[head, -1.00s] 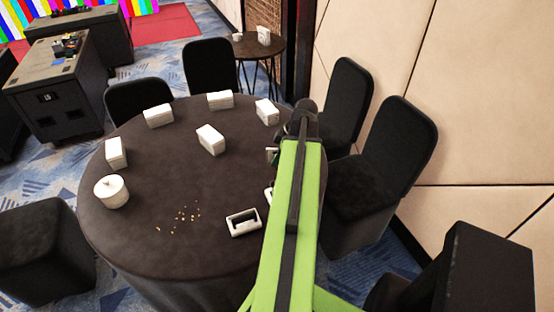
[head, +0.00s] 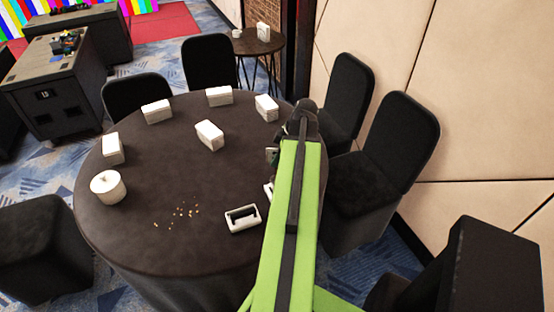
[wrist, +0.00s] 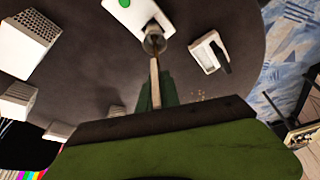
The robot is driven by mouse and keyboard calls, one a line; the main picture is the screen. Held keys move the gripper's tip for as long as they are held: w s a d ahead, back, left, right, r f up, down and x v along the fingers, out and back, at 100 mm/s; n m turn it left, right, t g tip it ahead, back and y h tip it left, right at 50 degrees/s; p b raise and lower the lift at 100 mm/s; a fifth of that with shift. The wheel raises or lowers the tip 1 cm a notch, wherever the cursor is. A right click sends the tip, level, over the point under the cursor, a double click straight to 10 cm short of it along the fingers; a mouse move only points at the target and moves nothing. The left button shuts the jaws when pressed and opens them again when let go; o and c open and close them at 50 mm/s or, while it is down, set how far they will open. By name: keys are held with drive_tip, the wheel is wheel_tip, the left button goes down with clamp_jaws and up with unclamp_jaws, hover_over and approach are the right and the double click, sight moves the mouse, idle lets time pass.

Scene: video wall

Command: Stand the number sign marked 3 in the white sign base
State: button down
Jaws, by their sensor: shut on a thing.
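My gripper (wrist: 155,60) is shut on a thin pale piece (wrist: 154,78) seen edge-on in the wrist view, with a shiny rounded part at its far end. No number is readable. A white piece with a green dot (wrist: 138,12) lies beyond the fingertips; in the head view my arm mostly hides it. A white piece with a dark recess (head: 242,218) lies on the table; it also shows in the wrist view (wrist: 203,52). I cannot tell which is the sign base.
The round dark table (head: 150,190) carries several white boxes (head: 209,135), a round white lidded pot (head: 108,187) and scattered crumbs (head: 178,217). Black chairs (head: 397,140) stand around it, close to the arm on the right. The table's middle left is clear.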

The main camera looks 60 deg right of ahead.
drive_tip(key=shift+f, duration=0.25)
drive_tip(key=c, duration=1.5)
unclamp_jaws()
drive_tip(key=p+v, duration=1.6)
drive_tip(key=v, duration=0.1)
drive_tip(key=shift+s+d+r, duration=0.15)
drive_tip(key=shift+r, duration=0.05)
